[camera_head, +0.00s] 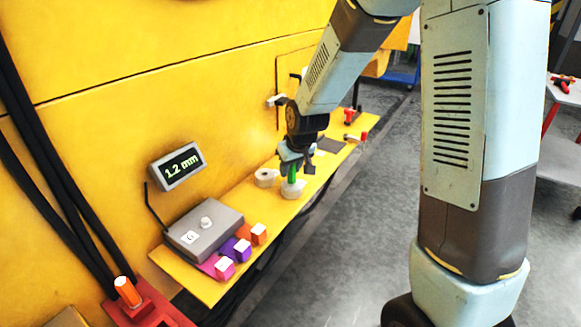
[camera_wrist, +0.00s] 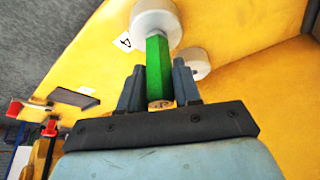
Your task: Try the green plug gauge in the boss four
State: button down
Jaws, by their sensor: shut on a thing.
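The green plug gauge (camera_wrist: 157,66) is between the fingers of my gripper (camera_wrist: 159,75), which is shut on it. The gauge's far end meets the pale round boss (camera_wrist: 157,14) beside a label reading 4. In the head view my gripper (camera_head: 296,160) is above the shelf, and the green gauge (camera_head: 292,173) stands roughly upright over a pale boss (camera_head: 292,190). The gauge and boss appear to touch, but I cannot tell whether any of the gauge is inside the bore. The bore is hidden.
A second pale boss (camera_head: 266,178) is close by on the yellow shelf (camera_head: 318,187). A display (camera_head: 178,166) reads 1.2 mm.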

jog(key=shift+f, duration=0.3)
dwell(0.9)
jog(key=c, duration=0.7)
grip_release()
jog(key=shift+r, duration=0.15)
jog(key=shift+w+a+r+v, duration=0.3)
jog(key=shift+w+v, duration=0.35)
jog(key=shift+v, duration=3.45)
jog(key=shift+w+a+r+v, duration=0.3)
jog(key=shift+w+v, duration=0.35)
jog(key=shift+v, duration=3.45)
jog(key=shift+w+a+r+v, duration=0.3)
jog(key=shift+w+v, duration=0.35)
jog(key=shift+v, duration=3.45)
